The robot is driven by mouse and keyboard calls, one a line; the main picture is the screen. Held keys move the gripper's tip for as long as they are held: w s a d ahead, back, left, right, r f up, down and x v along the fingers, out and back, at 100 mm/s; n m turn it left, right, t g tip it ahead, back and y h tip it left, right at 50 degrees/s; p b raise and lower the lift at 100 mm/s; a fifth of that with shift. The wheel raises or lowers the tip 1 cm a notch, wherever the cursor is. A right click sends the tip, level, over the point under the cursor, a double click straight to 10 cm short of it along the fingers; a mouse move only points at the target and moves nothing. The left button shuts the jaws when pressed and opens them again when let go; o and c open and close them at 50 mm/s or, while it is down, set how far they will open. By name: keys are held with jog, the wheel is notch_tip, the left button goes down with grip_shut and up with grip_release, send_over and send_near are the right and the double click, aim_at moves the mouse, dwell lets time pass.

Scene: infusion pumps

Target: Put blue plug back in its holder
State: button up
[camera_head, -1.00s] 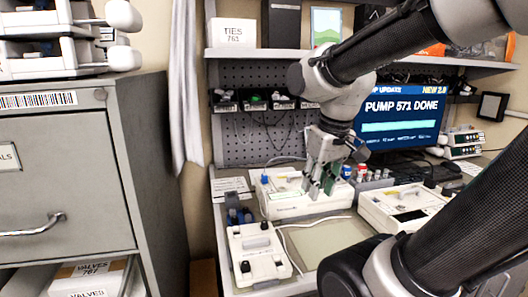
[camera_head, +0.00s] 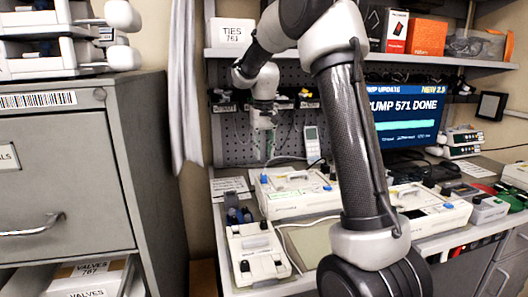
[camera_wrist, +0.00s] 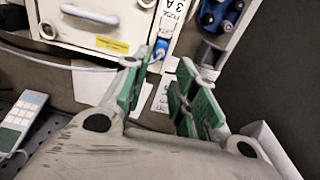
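The blue plug (camera_wrist: 160,48) shows in the wrist view at the edge of a white pump, with a pale blue cable trailing left from near it. That pump (camera_head: 300,207) stands on the bench in the head view. My gripper (camera_wrist: 160,72) is open, with green pads on both fingers and nothing visible between them. The plug lies just beyond the left fingertip, and I cannot tell whether they touch. In the head view my gripper (camera_head: 267,150) hangs, small and partly unclear, above the back left of the pump. I cannot identify the plug's holder for certain.
A dark blue clamp-like device (camera_wrist: 222,14) is at the upper right of the wrist view. A smaller white unit (camera_head: 257,254) stands in front of the pump. A handheld remote (camera_head: 312,142) hangs behind it. The pegboard (camera_head: 235,145) and shelf (camera_head: 380,60) bound the back.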

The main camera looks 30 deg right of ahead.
aim_at(264, 174)
jog(key=shift+s+f, duration=0.1)
jog(key=shift+f, duration=3.8)
grip_shut()
jog(key=shift+r, duration=3.05)
